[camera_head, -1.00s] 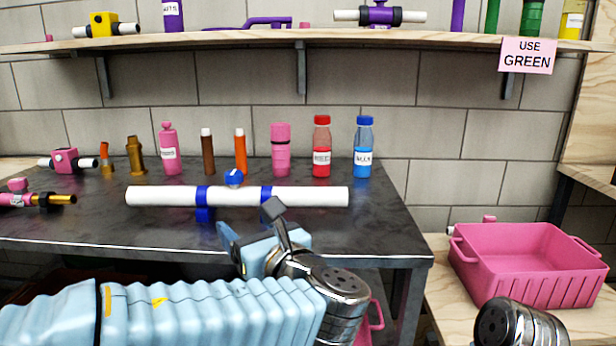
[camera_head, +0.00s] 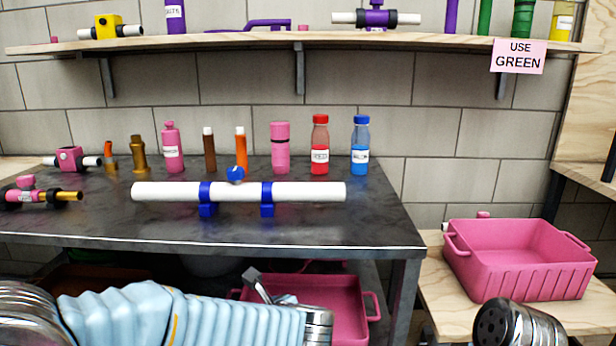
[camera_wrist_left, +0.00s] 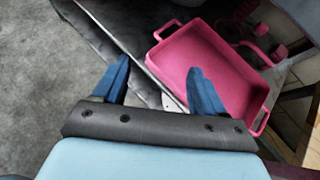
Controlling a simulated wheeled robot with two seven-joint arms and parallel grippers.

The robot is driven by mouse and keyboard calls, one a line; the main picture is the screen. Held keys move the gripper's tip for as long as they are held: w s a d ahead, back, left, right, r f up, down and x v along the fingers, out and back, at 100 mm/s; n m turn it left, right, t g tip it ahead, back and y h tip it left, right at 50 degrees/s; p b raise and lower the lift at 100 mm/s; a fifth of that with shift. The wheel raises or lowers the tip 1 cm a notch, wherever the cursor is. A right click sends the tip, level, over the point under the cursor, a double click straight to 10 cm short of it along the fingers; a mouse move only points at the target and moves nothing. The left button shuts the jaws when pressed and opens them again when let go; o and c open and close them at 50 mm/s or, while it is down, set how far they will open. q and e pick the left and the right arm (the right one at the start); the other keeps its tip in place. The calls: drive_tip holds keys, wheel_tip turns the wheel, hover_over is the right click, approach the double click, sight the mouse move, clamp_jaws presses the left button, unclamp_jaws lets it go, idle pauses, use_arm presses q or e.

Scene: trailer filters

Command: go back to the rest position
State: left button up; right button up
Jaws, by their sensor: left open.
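My left gripper (camera_wrist_left: 158,85) is open and empty in the left wrist view, its two blue fingers spread apart. It points down toward the floor and a pink tray (camera_wrist_left: 188,70) on a lower shelf. In the head view my left arm lies along the bottom edge, below the table top, and its gripper is mostly hidden. Part of my right arm shows at the bottom right of the head view; its gripper is out of view.
A dark table (camera_head: 120,220) holds a white pipe (camera_head: 235,192) on blue clamps and several bottles. The lower pink tray (camera_head: 335,295) sits under it. A pink bin (camera_head: 520,265) stands on a wooden surface at right. A wall shelf (camera_head: 230,40) runs above.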

use_arm(q)
drive_tip(key=s+f+n+g+h, duration=0.3)
drive_tip(key=s+f+n, duration=0.3)
drive_tip(key=f+n, duration=0.3)
drive_tip(key=s+f+n+g+h, duration=0.3)
drive_tip(key=s+f+n, duration=0.4)
drive_tip(key=f, duration=1)
drive_tip(key=s+f+n+g+h, duration=0.3)
drive_tip(key=s+f+n+h, duration=0.2)
drive_tip(key=f+n, duration=0.8)
drive_tip(key=shift+s+a, duration=0.3)
drive_tip(key=shift+s, duration=0.4)
drive_tip(key=shift+a+f+n, duration=0.15)
drive_tip(key=shift+a+n, duration=0.05)
drive_tip(key=shift+n, duration=0.4)
drive_tip(key=shift+c, duration=0.2)
